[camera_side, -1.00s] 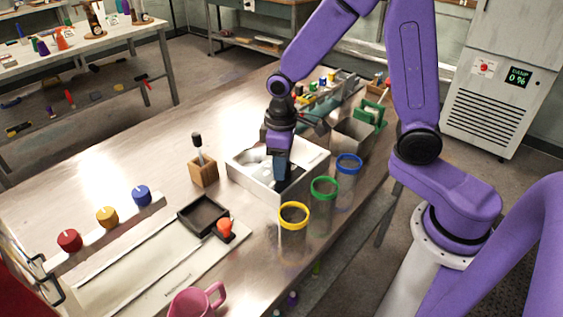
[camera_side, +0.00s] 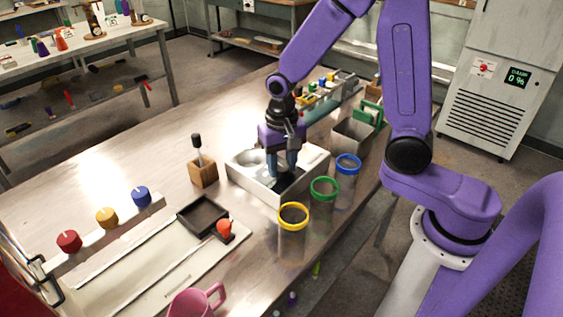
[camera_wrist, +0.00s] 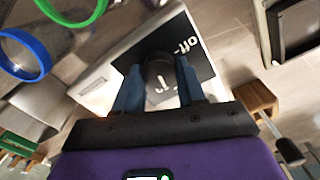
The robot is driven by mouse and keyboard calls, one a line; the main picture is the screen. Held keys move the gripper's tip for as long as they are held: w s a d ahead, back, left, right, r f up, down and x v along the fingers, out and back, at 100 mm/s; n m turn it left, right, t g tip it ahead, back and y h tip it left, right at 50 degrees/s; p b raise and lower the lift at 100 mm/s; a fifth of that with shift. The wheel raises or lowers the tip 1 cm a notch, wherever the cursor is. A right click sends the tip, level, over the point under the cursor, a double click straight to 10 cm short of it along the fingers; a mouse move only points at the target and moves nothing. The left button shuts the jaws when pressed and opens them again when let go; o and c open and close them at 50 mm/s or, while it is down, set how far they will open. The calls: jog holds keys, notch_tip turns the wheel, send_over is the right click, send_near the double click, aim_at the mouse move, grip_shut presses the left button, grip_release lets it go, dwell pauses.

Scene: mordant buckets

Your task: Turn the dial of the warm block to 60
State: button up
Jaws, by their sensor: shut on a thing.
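The warm block appears to be the white box (camera_side: 315,177) on the bench, with a round metal well at its back left. In the wrist view its white top (camera_wrist: 103,88) has a black panel (camera_wrist: 200,58) marked "off". A dark round dial (camera_wrist: 160,72) with a white mark stands on that panel. My gripper (camera_side: 284,170) points down over the box. In the wrist view its blue fingers (camera_wrist: 160,88) are on both sides of the dial and shut on it. The dial's setting cannot be read, and other scale marks are hidden.
Yellow (camera_side: 293,215), green (camera_side: 325,188) and blue (camera_side: 348,164) rimmed jars stand close in front of the box. A wooden block with a black-handled tool (camera_side: 203,172) is left of it. A dark tray (camera_side: 203,215) lies nearer the front left.

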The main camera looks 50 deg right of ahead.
aim_at(282, 166)
jog(key=shift+m, duration=1.7)
jog(key=o, duration=1.1)
jog(key=shift+c, duration=0.2)
notch_tip(282, 166, up, 18)
jog(key=shift+f, duration=0.25)
jog(key=shift+s, duration=0.1)
